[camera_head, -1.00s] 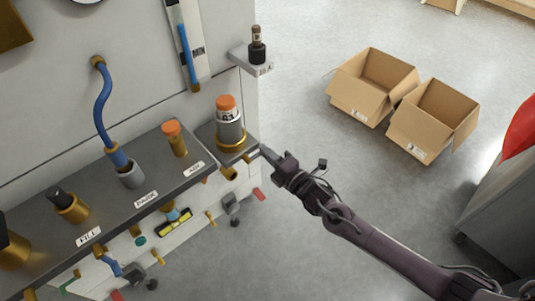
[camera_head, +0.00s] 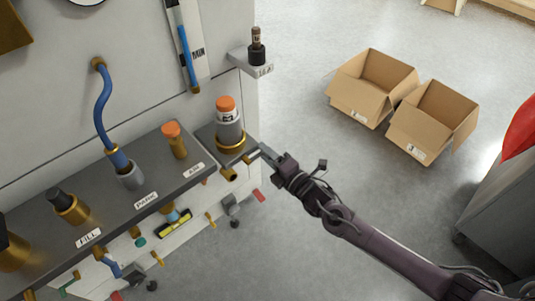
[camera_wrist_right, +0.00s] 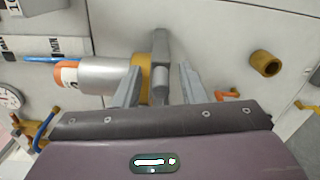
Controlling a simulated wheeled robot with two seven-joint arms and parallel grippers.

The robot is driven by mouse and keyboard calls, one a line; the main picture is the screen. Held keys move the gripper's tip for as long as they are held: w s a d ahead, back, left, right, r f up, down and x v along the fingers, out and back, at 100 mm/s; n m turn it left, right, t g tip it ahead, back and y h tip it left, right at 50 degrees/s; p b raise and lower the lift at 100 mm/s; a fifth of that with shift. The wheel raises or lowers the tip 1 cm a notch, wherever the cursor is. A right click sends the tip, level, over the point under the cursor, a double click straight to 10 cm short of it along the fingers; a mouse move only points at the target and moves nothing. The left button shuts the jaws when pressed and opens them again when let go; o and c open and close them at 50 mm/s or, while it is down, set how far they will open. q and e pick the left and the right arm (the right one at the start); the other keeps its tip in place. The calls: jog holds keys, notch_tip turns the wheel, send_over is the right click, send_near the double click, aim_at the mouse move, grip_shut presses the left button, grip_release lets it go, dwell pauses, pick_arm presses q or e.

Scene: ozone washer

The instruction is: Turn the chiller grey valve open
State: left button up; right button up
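In the head view my right gripper (camera_head: 264,151) is at the right corner of the grey shelf, just right of the orange-capped cylinder (camera_head: 229,130). The handle is small there and hard to make out. My left gripper is not in view.
The grey shelf (camera_head: 111,181) carries several gold fittings and a blue hose (camera_head: 102,105). A small wall bracket (camera_head: 250,62) holds a dark bottle above. Valves and pipes sit below the shelf. Two open cardboard boxes (camera_head: 372,86) stand on the floor, with clear floor around them.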

jog(key=shift+s+d, duration=0.25)
jog(key=shift+s, duration=0.05)
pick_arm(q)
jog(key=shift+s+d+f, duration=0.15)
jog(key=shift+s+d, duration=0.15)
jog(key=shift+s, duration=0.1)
pick_arm(e)
jog(key=v, duration=0.7)
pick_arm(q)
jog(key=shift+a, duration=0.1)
